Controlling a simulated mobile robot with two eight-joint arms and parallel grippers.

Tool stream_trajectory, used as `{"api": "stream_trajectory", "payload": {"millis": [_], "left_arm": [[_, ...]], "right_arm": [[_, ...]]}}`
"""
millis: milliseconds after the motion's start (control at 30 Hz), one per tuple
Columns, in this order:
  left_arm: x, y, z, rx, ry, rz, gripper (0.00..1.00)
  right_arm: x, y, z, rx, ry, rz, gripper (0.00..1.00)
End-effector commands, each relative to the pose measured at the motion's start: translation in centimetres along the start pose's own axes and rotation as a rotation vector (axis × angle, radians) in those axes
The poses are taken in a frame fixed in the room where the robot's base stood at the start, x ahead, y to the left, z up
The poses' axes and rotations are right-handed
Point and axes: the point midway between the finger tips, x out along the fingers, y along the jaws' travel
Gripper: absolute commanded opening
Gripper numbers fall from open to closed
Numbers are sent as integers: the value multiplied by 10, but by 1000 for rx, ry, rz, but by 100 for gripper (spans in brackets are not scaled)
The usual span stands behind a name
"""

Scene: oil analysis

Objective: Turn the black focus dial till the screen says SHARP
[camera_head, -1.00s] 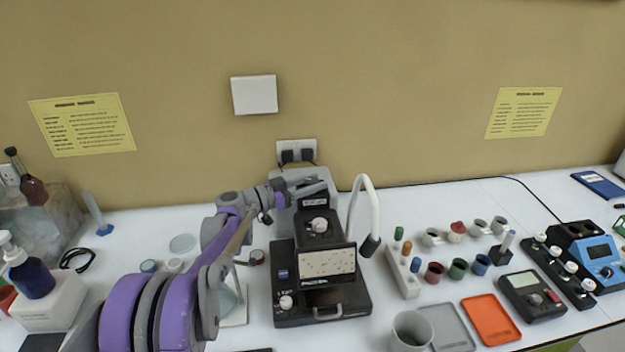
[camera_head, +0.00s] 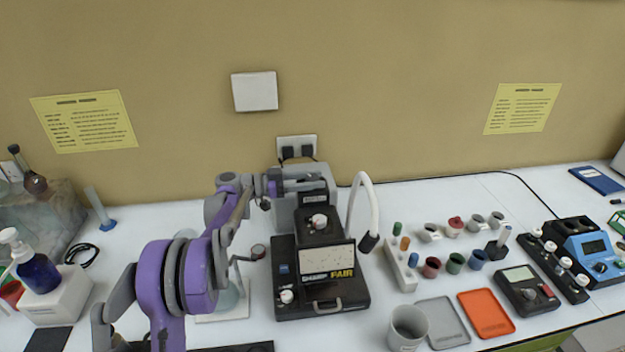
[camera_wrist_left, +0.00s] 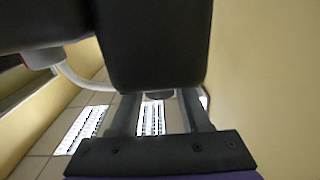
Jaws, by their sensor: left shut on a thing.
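The black and grey microscope-like instrument (camera_head: 290,305) stands in the middle of the bench. Its front screen (camera_head: 315,277) has a pale speckled picture and reads FAIR in yellow. My left arm reaches in from the left, and my left gripper (camera_head: 305,184) is at the back of the instrument's head. In the left wrist view, my left gripper's fingers (camera_wrist_left: 158,115) are on either side of a small dark round part, apparently the focus dial (camera_wrist_left: 160,95), under a large black housing. The gripper is shut on it. The head view hides the dial. My right gripper is not in view.
A white gooseneck lamp (camera_head: 361,205) rises right of the instrument. A grey cup (camera_head: 408,330), grey tray (camera_head: 440,322), orange tray (camera_head: 486,313) and several small pots stand to its right. A blue bottle (camera_head: 38,273) is at far left.

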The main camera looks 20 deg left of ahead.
Motion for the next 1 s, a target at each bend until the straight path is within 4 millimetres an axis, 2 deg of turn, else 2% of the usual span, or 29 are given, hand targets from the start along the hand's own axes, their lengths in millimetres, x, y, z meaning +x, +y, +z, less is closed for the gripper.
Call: {"api": "stream_trajectory", "payload": {"millis": [100,133,267,533,667,767,1000], "left_arm": [[0,0,0,0,1,-1,0],[0,0,-1,0,1,-1,52],[0,0,0,0,1,-1,76],[0,0,0,0,1,-1,77],[-8,0,0,-1,0,-2,77],[-23,0,1,-1,0,-4,77],[-73,0,2,-2,0,-4,77]], "right_arm": [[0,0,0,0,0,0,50],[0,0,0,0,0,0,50],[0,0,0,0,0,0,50],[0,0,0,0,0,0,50],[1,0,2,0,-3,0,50],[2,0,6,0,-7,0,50],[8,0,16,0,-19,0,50]]}}
